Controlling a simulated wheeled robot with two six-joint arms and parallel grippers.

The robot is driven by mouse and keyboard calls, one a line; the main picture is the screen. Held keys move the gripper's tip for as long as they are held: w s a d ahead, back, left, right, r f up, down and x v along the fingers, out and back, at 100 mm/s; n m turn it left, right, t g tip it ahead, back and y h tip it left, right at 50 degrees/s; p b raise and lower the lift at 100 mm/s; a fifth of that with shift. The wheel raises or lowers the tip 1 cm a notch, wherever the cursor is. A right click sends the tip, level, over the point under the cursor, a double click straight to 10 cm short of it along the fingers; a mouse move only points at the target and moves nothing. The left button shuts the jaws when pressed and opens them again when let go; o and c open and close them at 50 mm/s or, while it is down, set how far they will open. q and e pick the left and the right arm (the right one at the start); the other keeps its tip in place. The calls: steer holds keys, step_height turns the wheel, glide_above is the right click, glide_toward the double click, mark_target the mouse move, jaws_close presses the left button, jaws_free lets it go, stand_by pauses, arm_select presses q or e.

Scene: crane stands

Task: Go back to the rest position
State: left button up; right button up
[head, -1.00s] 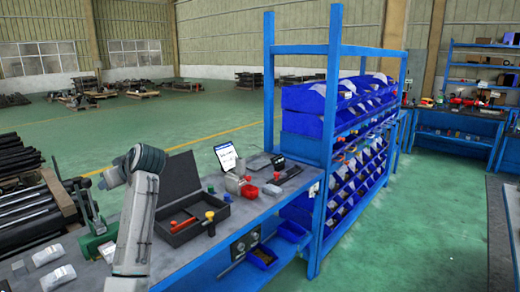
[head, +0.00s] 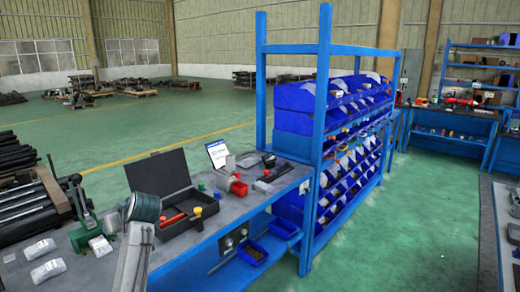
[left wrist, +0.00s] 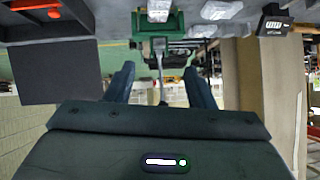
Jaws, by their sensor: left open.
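My left gripper (left wrist: 160,85) shows in the left wrist view with its two dark fingers apart and nothing between them. That view is upside down, with the bench along the top. In the head view only part of my left arm (head: 136,245) shows, at the bottom left in front of the workbench; the gripper itself cannot be made out there. My right gripper is in neither view.
A green vise (left wrist: 158,24) shows in the wrist view. A blue rack (head: 325,100) stands at the bench's right end.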

arm_select(q)
steer(key=s+d+f+m+h, duration=0.2)
steer(key=s+f+m, duration=0.1)
steer(key=s+f, duration=0.65)
steer(key=s+d+f+m+h, duration=0.2)
steer(key=s+d+f, duration=0.1)
steer(key=s+f, duration=0.6)
steer(key=s+d+f+m+g+h, duration=0.1)
steer(key=s+d+f+m+h, duration=0.2)
steer(key=s, duration=1)
steer(key=s+d+f+m+g+h, duration=0.1)
steer(key=s+d+f+m, duration=0.2)
steer(key=s, duration=1)
step_height(320, 180, down, 30)
steer(key=a+n+g, duration=0.1)
steer(key=a+g, duration=0.1)
steer(key=s+f, duration=1.8)
steer(key=f, duration=0.2)
steer(key=shift+s+a+g, duration=0.15)
steer(key=shift+a+g, duration=0.25)
